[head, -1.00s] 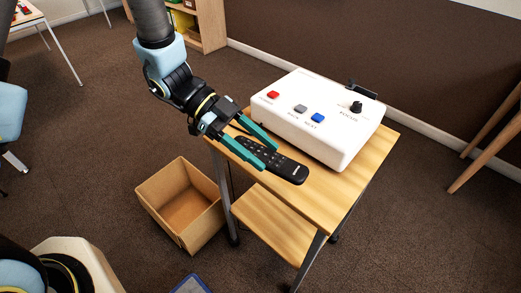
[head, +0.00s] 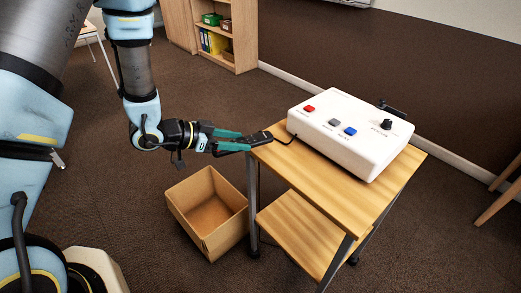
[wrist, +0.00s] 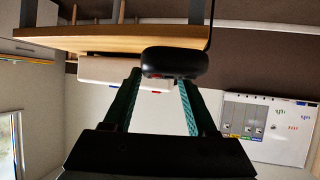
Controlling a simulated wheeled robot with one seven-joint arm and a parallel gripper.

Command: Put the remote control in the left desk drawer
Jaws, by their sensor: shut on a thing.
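The black remote control (head: 258,138) is between the green fingers of my gripper (head: 243,141) in the head view. It is at the left edge of the small wooden cart top (head: 345,205). My gripper is shut on it. In the wrist view the dark end of the remote (wrist: 172,62) shows between the two green fingertips (wrist: 160,92). I cannot tell whether the remote touches the cart top.
A white box with red, grey and blue buttons and a knob (head: 365,150) stands on the cart. An open cardboard box (head: 225,242) is on the floor left of the cart. A shelf with binders (head: 241,25) stands at the back. Brown floor lies open between.

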